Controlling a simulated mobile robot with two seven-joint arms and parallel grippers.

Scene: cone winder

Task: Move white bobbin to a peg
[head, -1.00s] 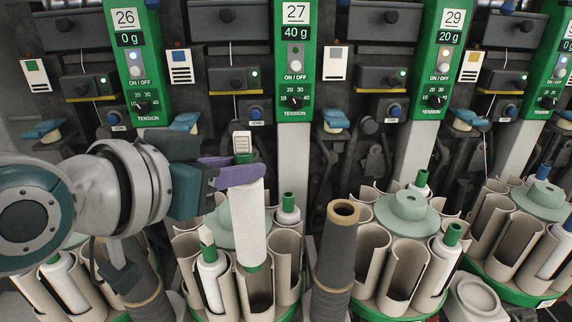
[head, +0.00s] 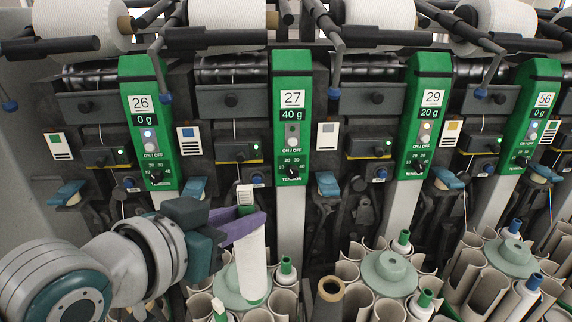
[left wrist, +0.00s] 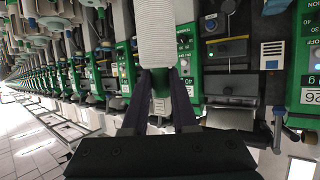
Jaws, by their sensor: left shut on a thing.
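My left gripper (head: 240,226), with purple fingers, is shut on the green upper end of a white bobbin (head: 252,262). The bobbin hangs nearly upright below the fingers, in front of the round magazine (head: 234,290) under unit 27. Its lower end overlaps the magazine in the picture, and I cannot tell whether they touch. In the left wrist view the green end sits between the fingers (left wrist: 160,95), and the white bobbin (left wrist: 153,35) extends away from them. My right gripper is not in view. I cannot clearly make out a free peg.
Another magazine (head: 389,274) stands to the right, with several bobbins in its pockets. A brown-rimmed tube (head: 330,289) stands between the two magazines. Green panels, such as the one numbered 27 (head: 292,120), and yarn packages (head: 380,14) line the machine behind.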

